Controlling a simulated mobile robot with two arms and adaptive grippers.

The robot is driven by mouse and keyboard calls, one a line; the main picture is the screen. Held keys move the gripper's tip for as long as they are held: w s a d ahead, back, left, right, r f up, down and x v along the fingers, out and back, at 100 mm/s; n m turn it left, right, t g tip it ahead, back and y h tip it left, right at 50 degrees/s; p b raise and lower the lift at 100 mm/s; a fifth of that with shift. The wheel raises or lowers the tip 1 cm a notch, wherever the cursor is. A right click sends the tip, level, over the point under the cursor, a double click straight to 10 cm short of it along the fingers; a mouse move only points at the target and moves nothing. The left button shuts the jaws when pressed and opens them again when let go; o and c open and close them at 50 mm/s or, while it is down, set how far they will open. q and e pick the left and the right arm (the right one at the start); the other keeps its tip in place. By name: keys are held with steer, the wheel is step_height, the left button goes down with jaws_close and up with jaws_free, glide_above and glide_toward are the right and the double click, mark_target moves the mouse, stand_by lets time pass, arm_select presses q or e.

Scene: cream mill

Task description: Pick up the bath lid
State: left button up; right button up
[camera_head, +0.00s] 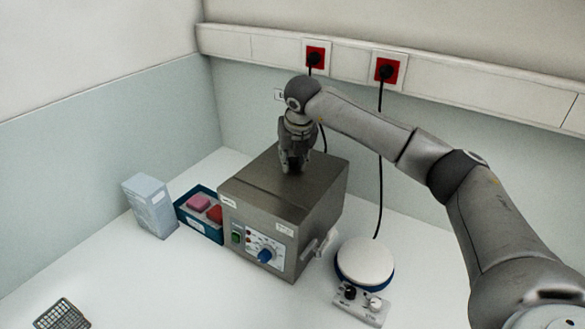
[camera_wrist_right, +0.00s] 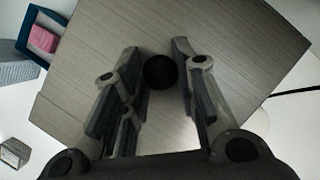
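The water bath is a grey metal box (camera_head: 253,228) with a control panel on its front. Its bath lid (camera_head: 262,172) is the brushed-metal top, flat on the box. It also fills much of the right wrist view (camera_wrist_right: 90,45). A round black knob (camera_wrist_right: 160,72) stands on the lid. My right gripper (camera_head: 294,168) points down over the lid. In the right wrist view its fingers (camera_wrist_right: 156,52) are apart, one on each side of the knob. I cannot tell whether they touch it. In the head view the gripper hides the knob. My left gripper is out of view.
A blue tray (camera_head: 196,228) with pink and red blocks and a pale box (camera_head: 149,207) stand left of the bath. A round white-topped stirrer (camera_head: 365,262) stands at its right. A wire basket (camera_head: 62,315) is at the front left. Cables hang behind.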

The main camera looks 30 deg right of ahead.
steer(key=shift+c, duration=1)
steer(key=shift+w+r, duration=0.1)
steer(key=shift+r+b, duration=0.8)
steer(key=shift+b, duration=0.1)
steer(key=s+a+r+b, duration=0.2)
steer(key=s+r, duration=0.4)
steer(key=s+a+r+b, duration=0.2)
steer(key=s+a+r, duration=0.1)
steer(key=s+r, duration=0.4)
steer(key=shift+r, duration=0.15)
